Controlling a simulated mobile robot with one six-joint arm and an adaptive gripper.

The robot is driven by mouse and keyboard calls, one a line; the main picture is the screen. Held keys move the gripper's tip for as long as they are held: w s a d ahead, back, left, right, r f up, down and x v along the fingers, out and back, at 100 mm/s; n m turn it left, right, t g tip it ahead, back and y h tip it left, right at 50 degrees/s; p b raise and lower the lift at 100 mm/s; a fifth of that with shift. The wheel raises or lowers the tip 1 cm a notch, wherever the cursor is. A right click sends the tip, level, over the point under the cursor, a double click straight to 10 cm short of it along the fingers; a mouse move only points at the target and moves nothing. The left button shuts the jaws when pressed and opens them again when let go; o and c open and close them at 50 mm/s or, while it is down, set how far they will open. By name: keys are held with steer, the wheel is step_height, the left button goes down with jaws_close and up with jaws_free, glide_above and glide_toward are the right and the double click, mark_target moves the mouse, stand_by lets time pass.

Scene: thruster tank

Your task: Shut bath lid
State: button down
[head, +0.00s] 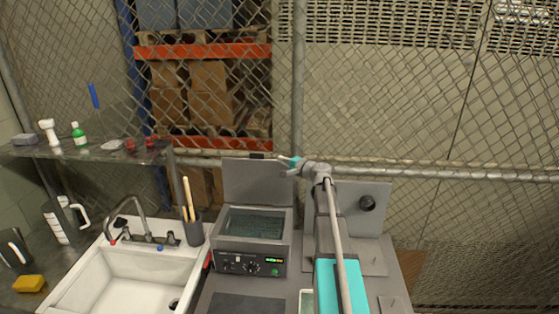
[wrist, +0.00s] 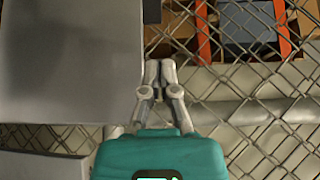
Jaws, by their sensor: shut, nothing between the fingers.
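The bath (head: 252,225) is a grey box with a dark basin and a front panel with knobs and a green display. Its flat grey lid (head: 257,185) stands open and upright at the back of the basin. In the wrist view the lid (wrist: 70,60) fills the left side as a plain grey panel. My gripper (head: 283,159) is at the lid's upper right corner in the head view. In the wrist view the gripper (wrist: 160,66) is shut and empty, just right of the panel's edge. I cannot tell whether it touches the lid.
A white sink (head: 135,277) with a tap lies left of the bath, with a dark cup (head: 192,231) of sticks between them. A shelf (head: 90,150) holds small bottles. A grey panel with a black knob (head: 367,203) stands at the right. A wire fence (head: 420,110) runs behind.

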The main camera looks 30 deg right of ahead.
steer(key=x, duration=0.9)
steer(key=shift+b, duration=0.3)
steer(key=shift+s+d, duration=0.15)
steer(key=shift+s, duration=0.1)
